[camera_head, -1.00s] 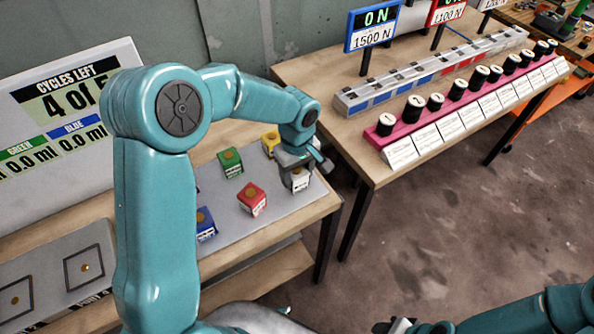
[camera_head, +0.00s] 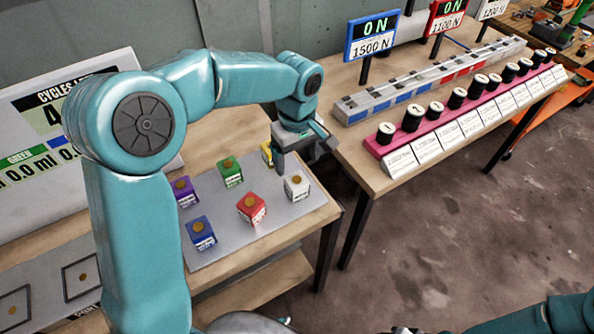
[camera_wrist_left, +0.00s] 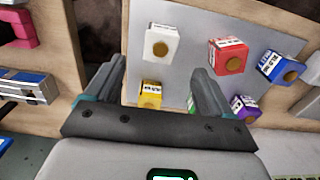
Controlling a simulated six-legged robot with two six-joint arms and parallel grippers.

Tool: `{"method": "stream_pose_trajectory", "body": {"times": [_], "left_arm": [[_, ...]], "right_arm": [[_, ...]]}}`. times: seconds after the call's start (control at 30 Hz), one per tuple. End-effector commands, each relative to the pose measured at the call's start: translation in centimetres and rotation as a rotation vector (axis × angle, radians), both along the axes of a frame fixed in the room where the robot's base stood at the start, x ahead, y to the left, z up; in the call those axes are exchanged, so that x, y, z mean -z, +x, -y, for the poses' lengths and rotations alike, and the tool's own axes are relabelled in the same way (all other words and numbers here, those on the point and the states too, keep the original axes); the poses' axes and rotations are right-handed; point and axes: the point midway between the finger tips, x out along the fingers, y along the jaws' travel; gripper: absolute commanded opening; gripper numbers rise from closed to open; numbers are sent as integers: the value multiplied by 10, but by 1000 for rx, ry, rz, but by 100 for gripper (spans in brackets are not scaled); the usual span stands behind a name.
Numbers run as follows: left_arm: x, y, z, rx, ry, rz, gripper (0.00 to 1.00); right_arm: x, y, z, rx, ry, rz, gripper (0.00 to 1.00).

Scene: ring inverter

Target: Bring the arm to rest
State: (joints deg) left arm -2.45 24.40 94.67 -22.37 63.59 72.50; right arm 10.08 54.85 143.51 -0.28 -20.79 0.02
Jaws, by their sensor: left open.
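My left gripper (camera_head: 296,158) is open and empty. It hangs over the back right part of a grey mat (camera_head: 222,225) on the wooden table, behind the white cube (camera_head: 296,188) and clear of it. In the left wrist view my two fingers (camera_wrist_left: 157,80) are spread apart, with the white cube (camera_wrist_left: 161,42) beyond them and the yellow cube (camera_wrist_left: 150,95) showing between them. In the head view the yellow cube (camera_head: 266,152) is partly hidden by the gripper. My right gripper is not clearly shown; only part of the right arm shows at the lower right.
Red (camera_head: 251,208), blue (camera_head: 201,233), green (camera_head: 231,172) and purple (camera_head: 184,191) cubes stand on the mat. A second table holds a pink rack (camera_head: 400,162) of black weights and a grey segmented rail (camera_head: 350,113). A display board (camera_head: 30,200) stands at left.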

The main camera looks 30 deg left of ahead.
Motion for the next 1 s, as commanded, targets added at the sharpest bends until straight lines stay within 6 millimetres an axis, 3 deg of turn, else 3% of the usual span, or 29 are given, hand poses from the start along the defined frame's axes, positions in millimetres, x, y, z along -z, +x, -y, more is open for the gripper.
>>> {"method": "stream_pose_trajectory", "body": {"times": [0.1, 0.23, 1.0], "left_arm": [[-18, 1, 0, 0, 0, 1, 83], [-26, 0, 0, 1, 1, 1, 83], [-27, -2, 0, 0, 1, 0, 83]], "right_arm": [[-1, 0, 0, 0, 0, 0, 43], [-1, 0, 0, 0, 0, 0, 43], [-1, 0, 0, 0, 0, 0, 43]]}}
